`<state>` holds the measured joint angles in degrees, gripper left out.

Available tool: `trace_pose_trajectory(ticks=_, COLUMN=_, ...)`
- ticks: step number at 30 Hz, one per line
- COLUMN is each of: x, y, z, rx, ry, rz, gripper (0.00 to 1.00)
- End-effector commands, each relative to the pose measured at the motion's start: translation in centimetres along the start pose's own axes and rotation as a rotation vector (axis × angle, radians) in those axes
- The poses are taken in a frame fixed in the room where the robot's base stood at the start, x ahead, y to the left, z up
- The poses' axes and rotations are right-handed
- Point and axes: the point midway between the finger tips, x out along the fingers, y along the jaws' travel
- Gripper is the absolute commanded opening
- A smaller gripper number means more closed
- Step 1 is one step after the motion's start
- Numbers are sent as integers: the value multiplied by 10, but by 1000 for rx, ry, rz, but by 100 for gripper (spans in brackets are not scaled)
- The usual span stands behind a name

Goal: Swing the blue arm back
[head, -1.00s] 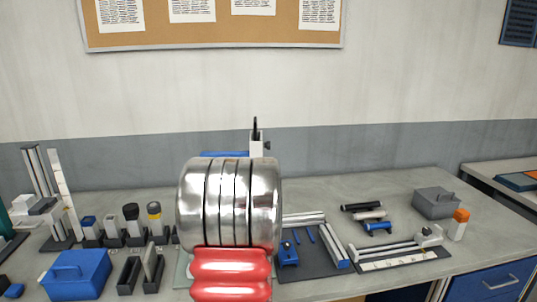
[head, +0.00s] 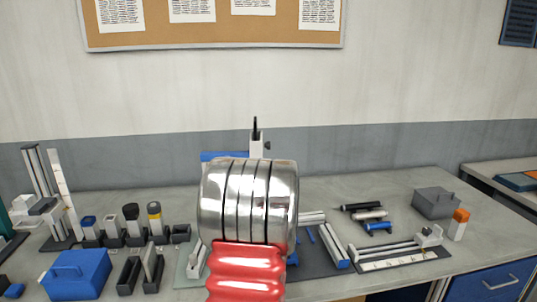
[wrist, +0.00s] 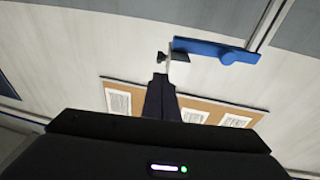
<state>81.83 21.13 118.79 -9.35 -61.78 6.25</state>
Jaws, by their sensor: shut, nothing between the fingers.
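The blue arm (head: 222,156) sticks out to the left from the top of a pale post (head: 256,146) with a black upper tip and a dark side knob. My own metal arm link hides the lower part of the post in the head view. In the wrist view, which is upside down, the blue arm (wrist: 212,48) runs right from the pale post head (wrist: 179,68) and has a round blue peg. My gripper (wrist: 161,78) is shut and empty, its dark fingertips close to the post head in the picture. I cannot tell whether they touch. My gripper is hidden in the head view.
A blue lidded box (head: 77,273) and several small bottles stand on the left of the bench. A grey box (head: 436,203), an orange-capped bottle (head: 459,224) and a ruled splicing block (head: 400,259) lie on the right. A corkboard (head: 213,34) hangs on the wall.

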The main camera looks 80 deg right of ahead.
Motion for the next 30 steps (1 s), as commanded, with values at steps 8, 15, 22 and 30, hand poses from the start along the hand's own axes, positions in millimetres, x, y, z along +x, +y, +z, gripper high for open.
trace_pose_trajectory(ticks=8, x=5, y=0, z=1, rx=-1, ry=-2, rz=-2, gripper=0)
trace_pose_trajectory(ticks=15, x=29, y=-1, z=1, rx=-2, ry=-2, rz=-2, gripper=0)
trace_pose_trajectory(ticks=22, x=59, y=-1, z=1, rx=-2, ry=-1, rz=-3, gripper=0)
trace_pose_trajectory(ticks=30, x=93, y=-1, z=1, rx=-2, ry=-2, rz=-3, gripper=0)
